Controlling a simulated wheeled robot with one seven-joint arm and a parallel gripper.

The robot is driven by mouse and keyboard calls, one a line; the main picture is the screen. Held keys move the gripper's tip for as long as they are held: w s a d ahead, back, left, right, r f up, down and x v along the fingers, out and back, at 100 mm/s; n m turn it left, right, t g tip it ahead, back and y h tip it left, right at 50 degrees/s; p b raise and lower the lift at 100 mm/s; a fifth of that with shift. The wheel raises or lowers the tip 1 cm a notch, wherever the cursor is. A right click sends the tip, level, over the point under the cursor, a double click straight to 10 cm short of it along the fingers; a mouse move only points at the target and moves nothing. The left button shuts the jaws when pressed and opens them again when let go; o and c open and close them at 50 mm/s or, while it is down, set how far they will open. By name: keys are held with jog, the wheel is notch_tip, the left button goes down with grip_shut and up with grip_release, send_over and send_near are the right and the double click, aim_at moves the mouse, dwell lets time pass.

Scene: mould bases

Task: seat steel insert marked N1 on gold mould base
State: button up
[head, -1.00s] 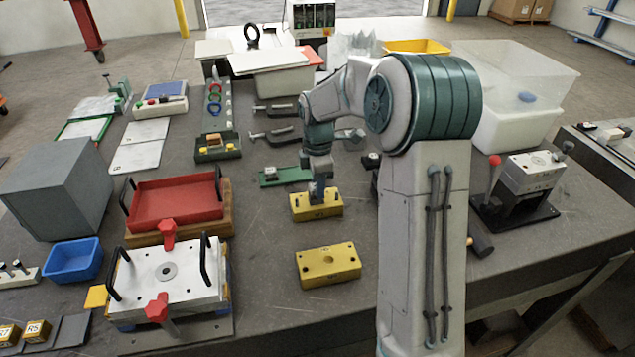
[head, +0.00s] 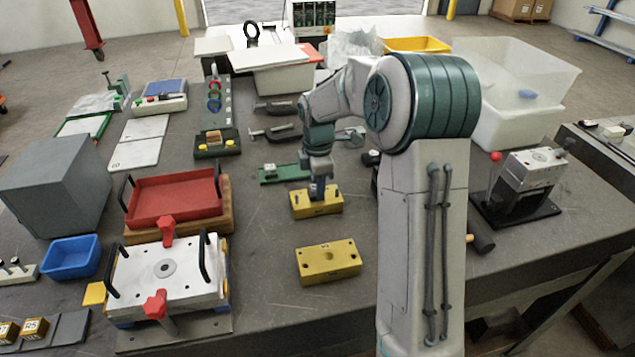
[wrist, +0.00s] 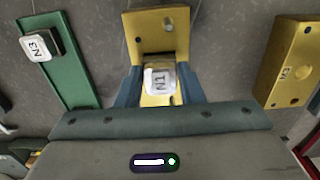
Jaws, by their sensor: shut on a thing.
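The steel insert marked N1 (wrist: 160,82) is a light block with dark lettering, held between the blue fingers of my gripper (wrist: 160,90). A gold mould base (wrist: 150,37) lies right under it, partly hidden by the insert and fingers. In the head view my gripper (head: 320,192) points straight down at this gold base (head: 330,205). I cannot tell whether the insert touches the base or hangs just above it. A second gold base (head: 328,264) lies nearer, clear of my gripper; it also shows at the right of the wrist view (wrist: 290,65).
A green strip (wrist: 58,75) with an insert marked N3 (wrist: 40,44) lies left of the gold base in the wrist view. Clamps (head: 275,132) lie behind. A red tray (head: 175,198) and a white plate fixture (head: 185,275) stand left. Bare table surrounds the nearer gold base.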

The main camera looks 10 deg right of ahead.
jog(key=shift+f, duration=0.4)
dwell(0.3)
jog(key=o, duration=1.3)
notch_tip(320, 180, up, 13)
jog(key=b, duration=0.1)
jog(key=s+f+m+t, duration=0.1)
jog(key=s+m, duration=0.5)
jog(key=s, duration=0.3)
jog(key=s+f+m+t, duration=0.1)
jog(key=s+m, duration=0.5)
jog(key=s, duration=0.3)
jog(key=s+f+m+t, duration=0.1)
jog(key=s+f+m, duration=0.1)
jog(key=s+m, duration=0.4)
jog(key=shift+s+a+f, duration=0.1)
jog(key=shift+s+a, duration=0.1)
jog(key=shift+s, duration=0.85)
jog(key=shift+s+a, duration=0.2)
jog(key=shift+s, duration=0.8)
